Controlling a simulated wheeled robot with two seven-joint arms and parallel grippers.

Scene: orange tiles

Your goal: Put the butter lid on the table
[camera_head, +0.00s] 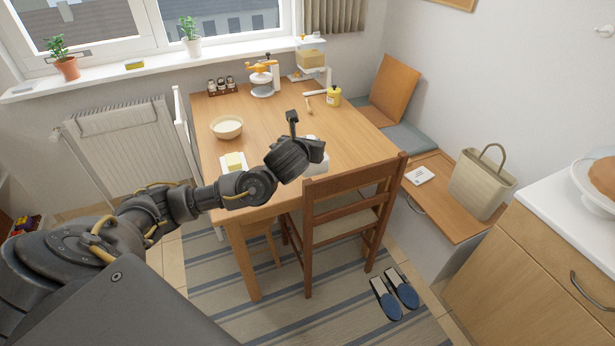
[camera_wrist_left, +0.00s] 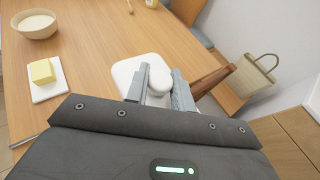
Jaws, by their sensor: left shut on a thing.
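The white butter lid (camera_wrist_left: 124,73) shows in the wrist view with its rounded knob between the two fingers of my left gripper (camera_wrist_left: 158,88). The gripper is shut on the lid. In the head view my left gripper (camera_head: 312,148) is over the right front part of the wooden table (camera_head: 270,125), and it mostly hides the lid (camera_head: 319,168). I cannot tell whether the lid touches the table top. The yellow butter (camera_head: 233,159) sits uncovered on its white dish (camera_wrist_left: 46,93), left of the lid. My right gripper is not in view.
A wooden chair (camera_head: 340,190) stands against the near right side of the table, close to my left gripper. A cream bowl (camera_head: 226,127) stands behind the butter. A yellow jar (camera_head: 333,97) and an orange kitchen device (camera_head: 263,76) are farther back. The table's middle is clear.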

